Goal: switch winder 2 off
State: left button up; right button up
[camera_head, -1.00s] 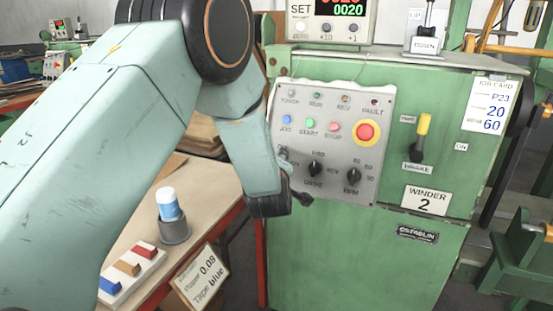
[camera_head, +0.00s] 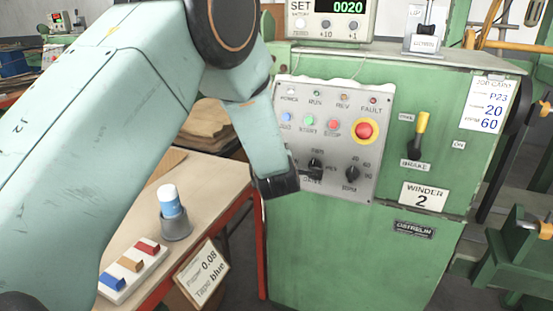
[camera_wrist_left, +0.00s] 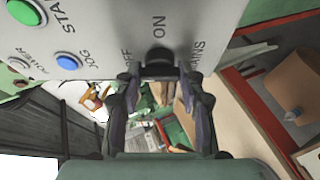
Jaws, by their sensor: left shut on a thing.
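Winder 2 is a green cabinet (camera_head: 360,255) with a "WINDER 2" label (camera_head: 424,198). Its grey control panel (camera_head: 345,125) carries lamps, buttons, a red emergency stop (camera_head: 364,130) and black rotary knobs. In the left wrist view the black mains knob (camera_wrist_left: 160,62) sits below the "ON" mark, with "OFF" on its left and "MAINS" on its right. My left gripper (camera_wrist_left: 160,75) is shut on this knob, one finger on each side. Which way the knob points cannot be told. In the head view my left gripper (camera_head: 276,184) covers the mains knob. My right gripper is not in view.
The drive knob (camera_head: 315,165) and speed knob (camera_head: 352,172) are right of my gripper. A yellow brake lever (camera_head: 422,124) stands further right.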

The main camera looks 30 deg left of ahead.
pick_arm(q)
jog(key=o, duration=1.2)
jog(key=shift+s, duration=0.1)
jog(key=v, duration=0.7)
jog(key=shift+s+d, duration=0.1)
jog(key=shift+s, duration=0.05)
